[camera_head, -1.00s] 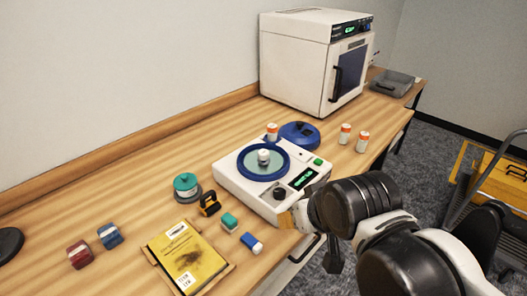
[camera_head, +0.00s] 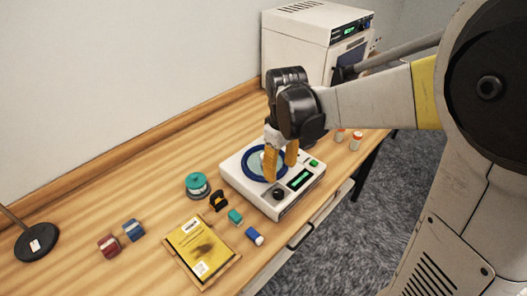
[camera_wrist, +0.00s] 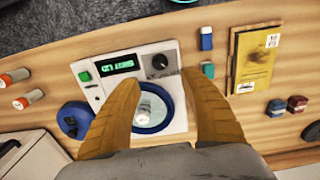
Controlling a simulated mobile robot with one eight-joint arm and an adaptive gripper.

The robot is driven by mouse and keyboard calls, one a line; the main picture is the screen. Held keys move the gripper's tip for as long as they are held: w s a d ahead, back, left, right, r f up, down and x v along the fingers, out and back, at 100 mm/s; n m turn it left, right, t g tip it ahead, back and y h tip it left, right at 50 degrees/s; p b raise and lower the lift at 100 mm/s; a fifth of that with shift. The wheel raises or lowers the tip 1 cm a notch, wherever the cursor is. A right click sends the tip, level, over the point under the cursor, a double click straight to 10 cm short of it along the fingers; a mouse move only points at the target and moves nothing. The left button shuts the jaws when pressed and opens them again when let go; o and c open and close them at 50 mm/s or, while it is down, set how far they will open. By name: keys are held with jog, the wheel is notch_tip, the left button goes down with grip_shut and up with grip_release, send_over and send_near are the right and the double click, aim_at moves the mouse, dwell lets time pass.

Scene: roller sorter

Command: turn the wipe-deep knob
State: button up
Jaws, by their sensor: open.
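A white sorter device (camera_head: 236,177) sits on the wooden bench, with one black round knob (camera_head: 280,193) on its front corner. The knob also shows in the wrist view (camera_wrist: 160,61), beside a green-lit display (camera_wrist: 119,64). Its label is too small to read. My gripper (camera_head: 280,167) points down over the device, yellow fingers spread with nothing between them. In the wrist view my gripper (camera_wrist: 162,78) straddles the blue-ringed disc (camera_wrist: 161,126), which bears a small white-topped vial (camera_wrist: 147,108). The knob lies beyond the fingertips, apart from them, nearer the right finger.
A green button (camera_head: 314,163) is on the device. Left of it are a teal-lidded jar (camera_head: 197,185), a small yellow-black item (camera_head: 218,200), small blocks and a yellow booklet (camera_head: 200,245).

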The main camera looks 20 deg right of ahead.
aim_at(279, 193)
notch_tip(279, 193, down, 11)
jog(key=b, duration=0.4)
jog(key=shift+r, duration=0.1)
grip_shut()
